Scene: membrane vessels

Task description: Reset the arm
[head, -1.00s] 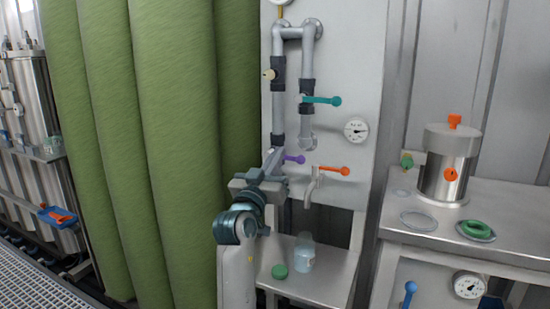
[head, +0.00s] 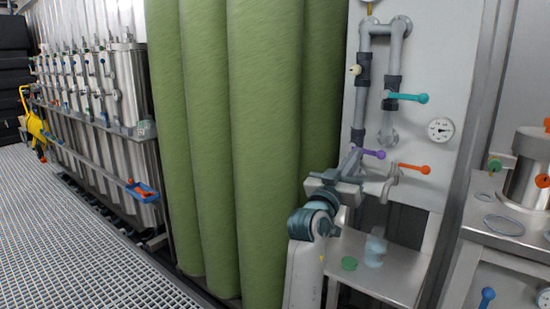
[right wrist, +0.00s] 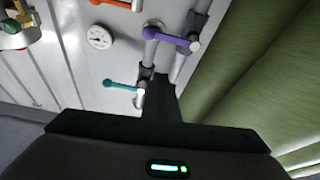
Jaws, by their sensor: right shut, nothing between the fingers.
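My right gripper (head: 351,161) is in the middle right of the head view, raised in front of the valve panel (head: 428,70). Its fingers are shut with nothing between them. The purple valve handle (head: 370,154) shows just right of the fingertips; I cannot tell whether they touch. In the right wrist view, the shut dark fingers (right wrist: 165,100) point toward the grey pipes, with the purple handle (right wrist: 167,39) and teal handle (right wrist: 122,86) beyond. My left gripper is not in view.
A steel shelf (head: 395,282) below the tap (head: 390,184) holds a green cap (head: 349,263) and a clear jar (head: 375,252). Tall green membrane columns (head: 262,120) stand close left of my right arm. Open grating floor (head: 70,240) lies at the left.

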